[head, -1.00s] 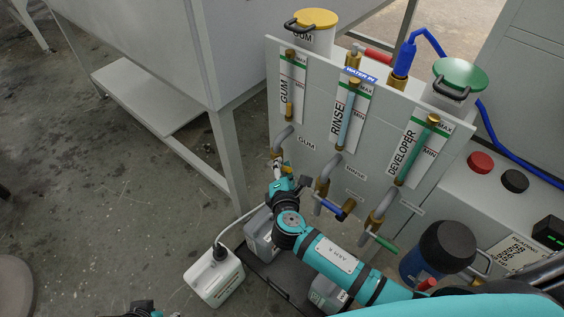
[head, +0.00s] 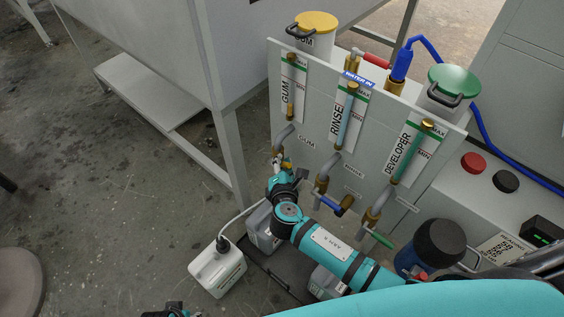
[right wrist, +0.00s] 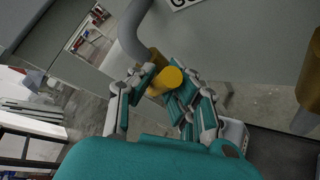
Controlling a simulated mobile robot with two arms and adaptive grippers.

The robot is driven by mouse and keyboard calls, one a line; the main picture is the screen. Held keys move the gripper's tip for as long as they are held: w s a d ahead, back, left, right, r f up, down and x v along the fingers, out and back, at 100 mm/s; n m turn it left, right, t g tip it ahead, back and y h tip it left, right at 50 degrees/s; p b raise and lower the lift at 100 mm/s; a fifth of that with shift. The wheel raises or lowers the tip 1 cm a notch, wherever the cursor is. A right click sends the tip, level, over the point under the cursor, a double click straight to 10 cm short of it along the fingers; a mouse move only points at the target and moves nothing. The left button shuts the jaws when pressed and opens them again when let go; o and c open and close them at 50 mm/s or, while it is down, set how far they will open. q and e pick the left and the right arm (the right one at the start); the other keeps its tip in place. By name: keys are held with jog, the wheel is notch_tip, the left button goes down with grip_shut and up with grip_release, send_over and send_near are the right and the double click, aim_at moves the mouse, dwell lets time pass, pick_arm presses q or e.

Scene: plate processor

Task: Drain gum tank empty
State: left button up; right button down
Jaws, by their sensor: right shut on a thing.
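The gum tank (head: 317,38) has a yellow lid and a gauge (head: 292,90) marked GUM. Its grey drain pipe (head: 284,136) curves down to a brass valve. My right gripper (head: 286,168) is at this valve. In the right wrist view its fingers (right wrist: 160,92) are shut on the yellow valve handle (right wrist: 166,80), just below the grey pipe (right wrist: 134,35). The fingers partly hide the valve, and I cannot tell its position or any flow. The gum level is too small to read. My left gripper (head: 168,312) shows only partly at the bottom edge.
A white canister (head: 217,272) with a hose stands on the floor beside a grey canister (head: 259,231).

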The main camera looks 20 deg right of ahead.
jog(key=shift+w+a+r, duration=0.2)
jog(key=shift+a+r, duration=0.05)
jog(key=shift+r, duration=0.15)
jog(key=c, duration=1.3)
grip_release()
jog(key=shift+c, duration=0.2)
jog(key=shift+o, duration=0.4)
jog(key=shift+s+f, duration=0.1)
jog(key=shift+f, duration=0.05)
jog(key=v, duration=1.2)
jog(key=shift+f, duration=0.1)
